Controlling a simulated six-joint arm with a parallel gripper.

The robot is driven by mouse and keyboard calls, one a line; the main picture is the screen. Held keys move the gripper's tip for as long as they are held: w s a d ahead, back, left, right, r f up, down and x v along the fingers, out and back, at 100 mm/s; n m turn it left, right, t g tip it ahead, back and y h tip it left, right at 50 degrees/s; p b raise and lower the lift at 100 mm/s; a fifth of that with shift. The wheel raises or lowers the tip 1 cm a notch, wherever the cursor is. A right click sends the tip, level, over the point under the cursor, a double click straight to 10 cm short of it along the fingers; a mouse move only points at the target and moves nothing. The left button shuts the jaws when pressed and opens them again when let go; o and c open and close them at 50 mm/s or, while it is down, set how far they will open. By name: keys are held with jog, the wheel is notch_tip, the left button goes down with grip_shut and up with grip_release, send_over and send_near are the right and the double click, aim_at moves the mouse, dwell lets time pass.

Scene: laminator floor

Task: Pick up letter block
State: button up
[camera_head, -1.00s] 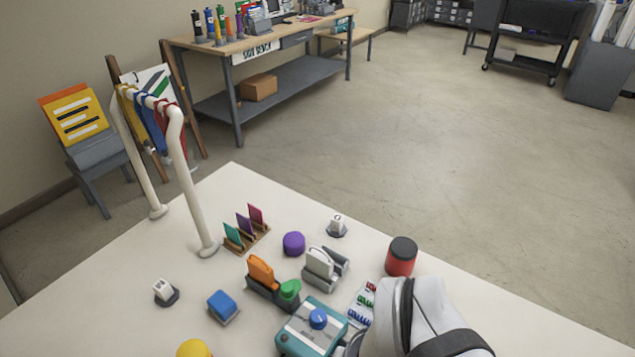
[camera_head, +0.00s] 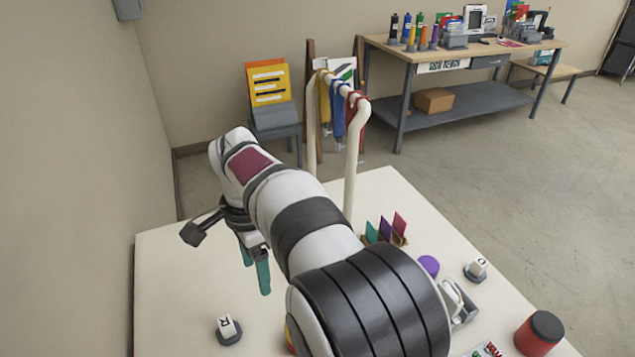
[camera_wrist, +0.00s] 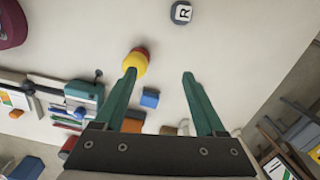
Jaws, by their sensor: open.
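A white letter block marked R (camera_head: 226,326) sits on a dark round base at the front left of the white table. It also shows at the top edge of the wrist view (camera_wrist: 181,13), beyond my fingertips. A second white letter block (camera_head: 478,267), its letter hard to read, sits on a similar base at the right. My gripper (camera_head: 255,270) has teal fingers pointing down above the table, behind the R block in the head view. In the wrist view, my gripper (camera_wrist: 159,75) is open, with nothing held between the fingers.
A white rack (camera_head: 353,155) with coloured cloths stands at the table's back. A red and yellow round object (camera_wrist: 136,62) shows near one fingertip, and a blue block (camera_wrist: 150,98) lies nearby. A red cylinder (camera_head: 537,334) stands at the right. Table around the R block is clear.

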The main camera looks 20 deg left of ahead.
send_over(224, 322)
notch_tip(224, 322, down, 6)
notch_tip(224, 322, down, 14)
jog(key=shift+f, duration=0.1)
grip_shut()
